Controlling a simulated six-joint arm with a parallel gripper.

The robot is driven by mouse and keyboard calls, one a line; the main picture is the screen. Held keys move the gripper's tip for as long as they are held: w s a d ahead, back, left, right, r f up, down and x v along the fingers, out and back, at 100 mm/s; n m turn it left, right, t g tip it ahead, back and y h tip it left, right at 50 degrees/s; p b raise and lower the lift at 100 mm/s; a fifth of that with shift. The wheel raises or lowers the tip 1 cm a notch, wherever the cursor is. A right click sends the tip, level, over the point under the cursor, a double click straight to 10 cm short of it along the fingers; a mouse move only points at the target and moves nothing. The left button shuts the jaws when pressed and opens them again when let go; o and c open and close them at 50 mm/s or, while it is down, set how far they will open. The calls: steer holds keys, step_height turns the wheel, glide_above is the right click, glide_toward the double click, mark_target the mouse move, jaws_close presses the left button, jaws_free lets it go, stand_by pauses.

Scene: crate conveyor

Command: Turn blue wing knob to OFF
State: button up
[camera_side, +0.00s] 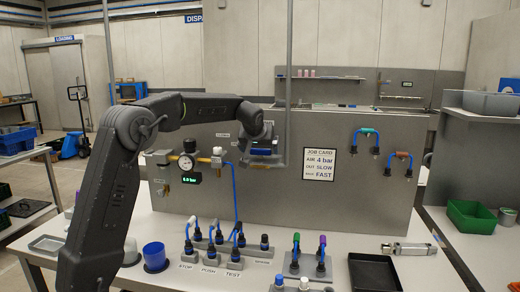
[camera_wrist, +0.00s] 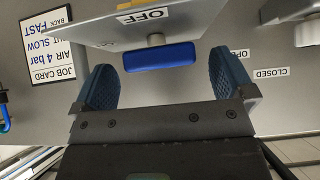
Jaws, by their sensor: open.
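The blue wing knob (camera_wrist: 160,56) shows in the wrist view as a long bar lying nearly level across the picture. A round grey hub sits beside it, and the OFF label (camera_wrist: 146,17) is on the grey plate above. My gripper (camera_wrist: 161,64) is open, with one blue ribbed finger to the left of the knob and one to the right. Gaps show between both fingers and the knob's ends. In the side view my gripper (camera_side: 262,150) is in front of the upright grey panel; there the knob cannot be told from the blue fingers.
The job card (camera_side: 319,164) is right of my gripper on the panel (camera_side: 300,205). A gauge (camera_side: 187,162) with brass fittings is to the left. Several plugs with blue hoses (camera_side: 235,205) stand on the bench below. A black tray (camera_side: 374,273) lies at the front right.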

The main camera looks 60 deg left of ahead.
steer(key=shift+w+a+f, duration=0.2)
steer(key=shift+w+f, duration=0.05)
steer(key=shift+f, duration=0.05)
steer(key=c, duration=0.9)
